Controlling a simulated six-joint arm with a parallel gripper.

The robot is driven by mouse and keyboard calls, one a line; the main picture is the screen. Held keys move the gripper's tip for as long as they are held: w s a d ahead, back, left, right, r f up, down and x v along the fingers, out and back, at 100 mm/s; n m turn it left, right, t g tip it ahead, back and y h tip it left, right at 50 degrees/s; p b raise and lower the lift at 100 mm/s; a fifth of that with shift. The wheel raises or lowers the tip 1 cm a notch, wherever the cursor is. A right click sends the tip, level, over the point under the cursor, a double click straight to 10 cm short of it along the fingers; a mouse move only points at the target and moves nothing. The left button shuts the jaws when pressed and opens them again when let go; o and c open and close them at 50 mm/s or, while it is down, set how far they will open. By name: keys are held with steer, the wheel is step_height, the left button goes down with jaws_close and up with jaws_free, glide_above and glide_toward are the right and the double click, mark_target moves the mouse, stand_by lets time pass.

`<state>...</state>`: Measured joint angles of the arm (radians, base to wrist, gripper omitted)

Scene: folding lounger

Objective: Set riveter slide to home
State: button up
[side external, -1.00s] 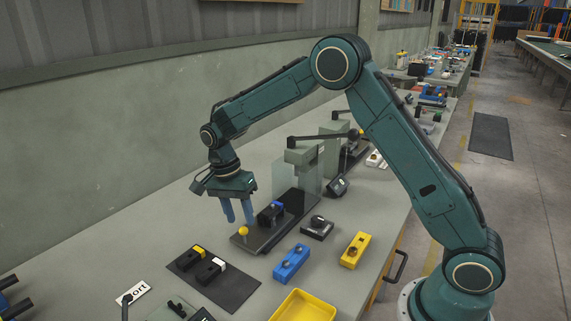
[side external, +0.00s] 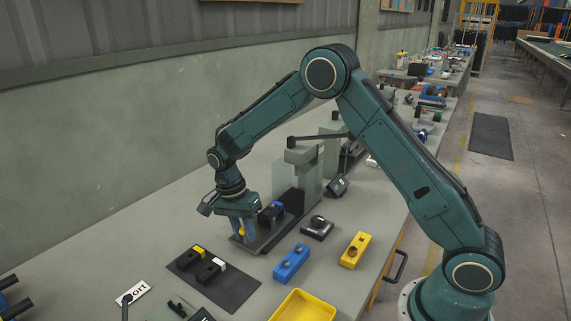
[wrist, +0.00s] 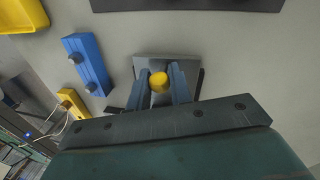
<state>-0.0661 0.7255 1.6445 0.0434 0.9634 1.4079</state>
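The riveter slide is a dark block on a long dark base plate (side external: 252,248), with a yellow ball knob (side external: 242,231) at its near end. In the wrist view the knob (wrist: 159,82) sits between my two blue fingers, one on each side. My gripper (side external: 243,233) is low over the near end of the base, pointing down around the knob. The fingers look open, though the gap to the knob is very small. The blue part (side external: 271,213) on the slide stands just right of my gripper. The grey riveter (side external: 304,172) with its dark lever rises behind.
A dark mat (side external: 214,279) with two black blocks lies in front. A blue block (side external: 291,263), a yellow block (side external: 355,250), a black fixture (side external: 317,228) and a yellow tray (side external: 303,306) are to the right. The wall runs along the left.

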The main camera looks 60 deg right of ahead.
mark_target(276, 204)
steer(key=d, duration=1.3)
steer(key=shift+w+d+r, duration=0.1)
steer(key=shift+d, duration=0.2)
jaws_close()
steer(key=o, duration=0.7)
jaws_free()
steer(key=shift+d, duration=0.1)
steer(key=shift+o, duration=0.8)
steer(key=shift+a, duration=0.2)
steer(key=shift+r, duration=0.2)
step_height(276, 204, up, 13)
steer(key=w, duration=0.2)
steer(key=shift+w+a, duration=0.2)
steer(key=shift+w, duration=0.05)
